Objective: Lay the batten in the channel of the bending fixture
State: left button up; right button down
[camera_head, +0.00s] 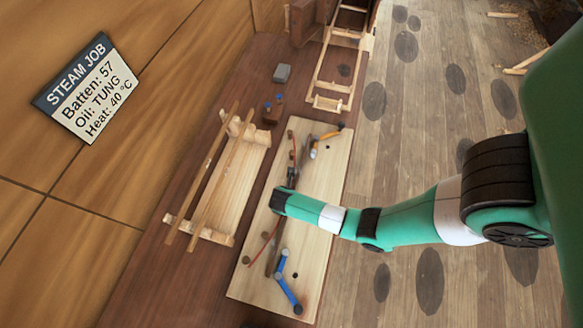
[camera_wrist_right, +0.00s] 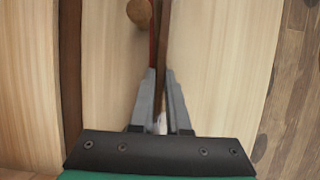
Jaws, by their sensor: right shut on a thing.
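The bending fixture is a pale board (camera_head: 325,190) on the bench, with dark pegs, a blue jointed lever (camera_head: 284,278) near its lower end and an orange-yellow lever (camera_head: 328,136) near its upper end. My right gripper (camera_head: 291,176) is over the middle of the board. In the right wrist view the gripper (camera_wrist_right: 161,85) is shut on a thin dark brown batten (camera_wrist_right: 164,32). The batten runs lengthwise along the board, beside a red strip (camera_wrist_right: 152,40) and a round peg (camera_wrist_right: 139,12). I cannot tell whether it is seated in the channel. My left gripper is not in view.
A wooden rack (camera_head: 232,190) with two long sticks (camera_head: 202,178) lies left of the board. A grey block (camera_head: 282,73) and a small brown block with blue parts (camera_head: 273,108) stand beyond.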

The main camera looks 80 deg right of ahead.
jog(key=shift+f, duration=0.2)
jog(key=c, duration=0.9)
grip_release()
jog(key=shift+r, duration=0.25)
jog(key=p+v, duration=0.3)
jog(key=v, duration=0.9)
jog(key=shift+w, duration=0.1)
